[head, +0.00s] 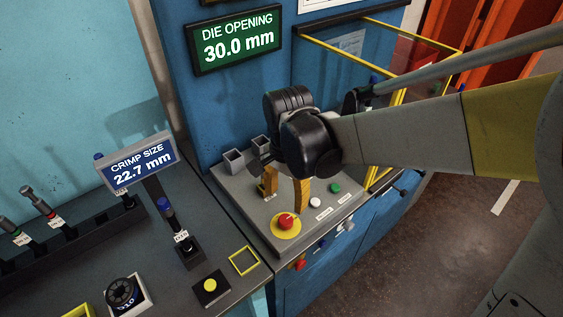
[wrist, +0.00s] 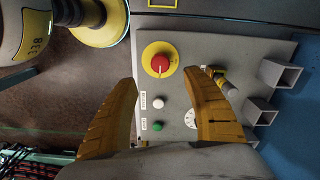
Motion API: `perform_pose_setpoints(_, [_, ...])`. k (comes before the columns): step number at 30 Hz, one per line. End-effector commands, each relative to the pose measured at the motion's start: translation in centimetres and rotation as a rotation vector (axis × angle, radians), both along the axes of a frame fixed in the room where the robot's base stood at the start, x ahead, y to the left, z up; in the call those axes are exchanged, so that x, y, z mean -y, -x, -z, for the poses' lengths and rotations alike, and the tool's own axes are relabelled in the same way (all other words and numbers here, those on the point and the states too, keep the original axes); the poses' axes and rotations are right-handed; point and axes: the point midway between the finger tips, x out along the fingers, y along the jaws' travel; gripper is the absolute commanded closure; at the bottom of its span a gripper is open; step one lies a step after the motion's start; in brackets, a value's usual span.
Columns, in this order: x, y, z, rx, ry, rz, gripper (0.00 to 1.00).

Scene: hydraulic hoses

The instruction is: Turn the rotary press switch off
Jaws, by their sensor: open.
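A red knob with a pale mark on a round yellow plate, likely the rotary press switch (head: 286,221), sits near the front corner of the grey control panel (head: 262,215). It shows in the wrist view (wrist: 160,62) between and just beyond my fingertips. My gripper (head: 286,203) is open and empty, with its orange fingers pointing down over the panel just behind the knob. It also shows in the wrist view (wrist: 164,78), with one finger on each side. I see no contact with the knob. The mark's exact setting is hard to read.
A white button (wrist: 158,102), a green button (wrist: 158,126) and a pale dial (wrist: 190,118) lie close by on the panel. Grey square tubes (wrist: 279,74) stand at its back. A yellow-framed guard (head: 400,60) is behind my arm. A display (head: 236,40) reads 30.0 mm.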

Motion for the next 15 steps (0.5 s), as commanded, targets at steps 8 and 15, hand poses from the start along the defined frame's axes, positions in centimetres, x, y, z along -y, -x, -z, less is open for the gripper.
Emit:
perform_pose_setpoints(8, [-0.2, 0.0, 3.7, -0.008, 0.003, 0.01, 0.41])
perform_pose_setpoints(15, [-0.2, -0.1, 8.5, -0.006, 0.003, 0.009, 0.41])
